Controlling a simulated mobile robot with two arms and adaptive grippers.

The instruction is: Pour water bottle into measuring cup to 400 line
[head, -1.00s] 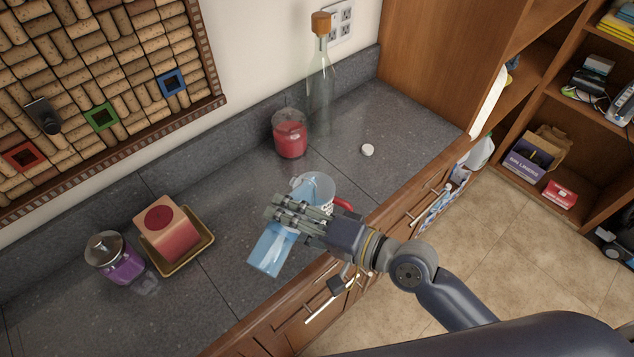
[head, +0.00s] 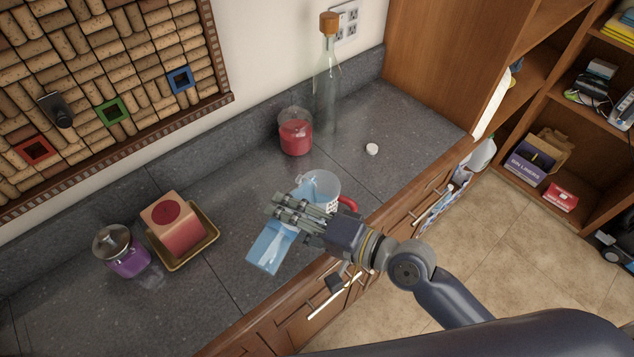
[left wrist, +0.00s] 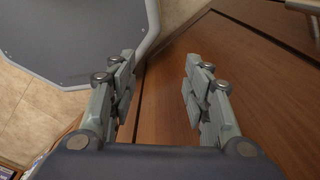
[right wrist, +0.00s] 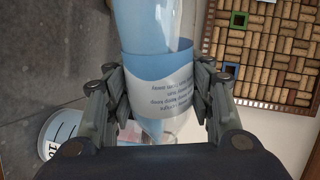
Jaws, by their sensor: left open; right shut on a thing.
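My right gripper (head: 300,218) is shut on the blue water bottle (head: 269,248), tilted over the counter with its base toward the lower left. The bottle (right wrist: 158,72) fills the space between the fingers in the right wrist view. The clear measuring cup (head: 322,184) with a red handle stands on the counter just behind the gripper, which partly hides it. Its rim and markings show at the lower left of the right wrist view (right wrist: 62,135). The bottle's mouth and the water level in the cup are hidden. My left gripper (left wrist: 159,92) is open and empty before a wooden cabinet front.
A white cap (head: 372,149) lies on the counter. A red candle jar (head: 296,137) and a tall corked bottle (head: 326,90) stand behind the cup. A red block on a gold tray (head: 212,238) and a purple jar (head: 122,254) stand left.

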